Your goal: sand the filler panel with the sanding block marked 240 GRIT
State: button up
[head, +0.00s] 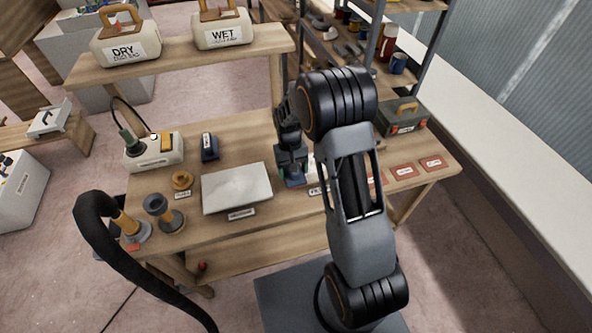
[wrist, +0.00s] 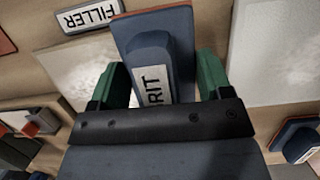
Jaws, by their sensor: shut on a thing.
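My gripper (head: 291,160) points down over the workbench. In the wrist view its green fingers (wrist: 160,90) are shut on a blue sanding block (wrist: 147,42). Only "RIT" shows on the block's label; the grit number is hidden. The block also shows in the head view (head: 295,180). A pale panel (wrist: 75,65) with a FILLER label (wrist: 90,14) lies beside and partly behind the block in the wrist view. In the head view my arm hides most of that panel. I cannot tell whether the block touches it or the bench.
A larger pale panel (head: 237,188) lies left of my gripper. Another blue block (head: 209,148) stands behind it. A power unit (head: 154,151), a tan disc (head: 181,181) and a dark spool-shaped piece (head: 164,213) stand at left. Red cards (head: 403,171) and a toolbox (head: 401,117) are at right.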

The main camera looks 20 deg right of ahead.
jog(key=shift+d+r+p, duration=0.1)
jog(key=shift+r+p, duration=1.8)
jog(key=shift+r, duration=1.25)
jog(key=shift+f, duration=0.1)
